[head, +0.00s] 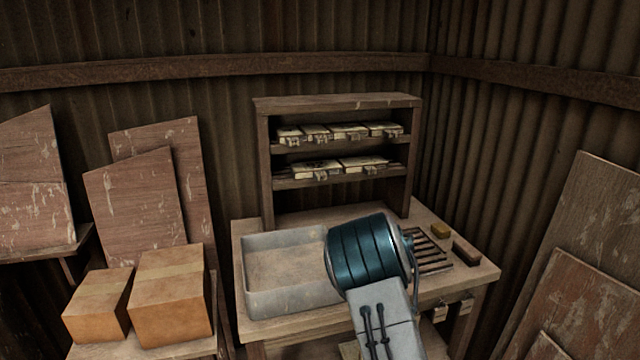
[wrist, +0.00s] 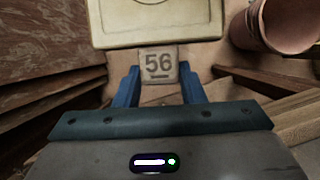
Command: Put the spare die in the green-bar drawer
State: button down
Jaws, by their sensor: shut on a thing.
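My gripper (wrist: 159,72), with two blue fingers, is shut on a small beige block marked "56" (wrist: 157,62) in the wrist view. I cannot tell from the pictures whether this block is the spare die. My gripper's fingers do not show in the head view, where my arm covers part of the bench. I see no green bar in either view, so I cannot pick out the green-bar drawer. Small pale tags or fittings (head: 441,312) show under the bench's right front edge.
The wooden bench (head: 285,328) carries a grey tray (head: 283,301), a slotted rack (head: 432,250), a yellowish block (head: 440,230) and a dark block (head: 466,251). A shelf (head: 338,104) holds several pale cases. Cardboard boxes (head: 172,300) stand left. A pale panel (wrist: 155,38) and a reddish round container (wrist: 262,30) lie beyond my gripper.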

jog(key=shift+s+a+r, duration=0.1)
jog(key=shift+s, duration=0.05)
jog(key=s+f, duration=0.4)
jog(key=f, duration=0.1)
jog(key=shift+s+f, duration=0.15)
jog(key=shift+f, duration=0.05)
dwell(0.4)
